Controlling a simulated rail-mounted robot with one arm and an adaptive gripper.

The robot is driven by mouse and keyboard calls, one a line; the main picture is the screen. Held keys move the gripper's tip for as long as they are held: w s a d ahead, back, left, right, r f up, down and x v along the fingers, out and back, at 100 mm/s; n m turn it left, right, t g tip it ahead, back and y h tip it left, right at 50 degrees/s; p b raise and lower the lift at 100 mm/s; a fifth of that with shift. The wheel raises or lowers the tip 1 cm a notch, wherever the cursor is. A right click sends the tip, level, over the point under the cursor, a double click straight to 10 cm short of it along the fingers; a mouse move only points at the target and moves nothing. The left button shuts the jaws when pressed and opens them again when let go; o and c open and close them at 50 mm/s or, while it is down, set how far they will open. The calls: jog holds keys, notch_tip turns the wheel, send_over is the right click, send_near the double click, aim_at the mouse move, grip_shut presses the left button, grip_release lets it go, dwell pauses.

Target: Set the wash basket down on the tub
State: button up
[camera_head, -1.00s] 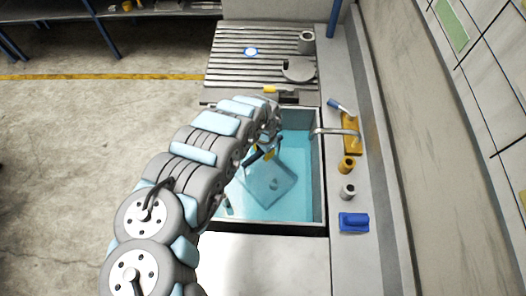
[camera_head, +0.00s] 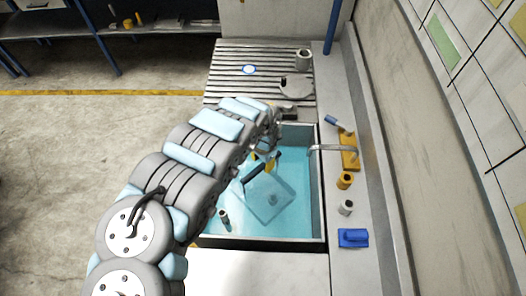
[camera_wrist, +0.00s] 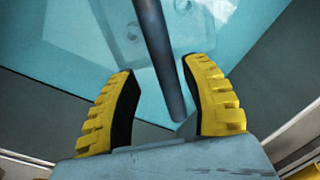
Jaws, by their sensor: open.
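The tub (camera_head: 320,205) is a sink-like basin of blue water. The wash basket (camera_head: 270,202) looks like a pale, see-through square box inside the tub, turned at an angle, with a dark bar-like handle (camera_head: 262,171) above it. My gripper (camera_head: 264,157) is over the tub at the handle, partly hidden by my arm. In the wrist view my gripper (camera_wrist: 160,68) is open, its yellow-backed fingers on either side of the dark handle (camera_wrist: 158,45), with gaps. The basket (camera_wrist: 130,28) shows beyond. I cannot tell whether it rests on the tub floor.
A tap (camera_head: 334,149) reaches over the tub from the right. The right ledge holds an orange tray (camera_head: 349,158), an orange cup (camera_head: 345,180), a grey cup (camera_head: 346,207) and a blue block (camera_head: 353,238). A ribbed drainboard (camera_head: 235,75) lies behind.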

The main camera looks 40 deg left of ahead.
notch_tip(320, 180, up, 7)
jog(key=p, duration=0.1)
dwell(0.4)
jog(key=shift+d, duration=0.15)
dwell(0.4)
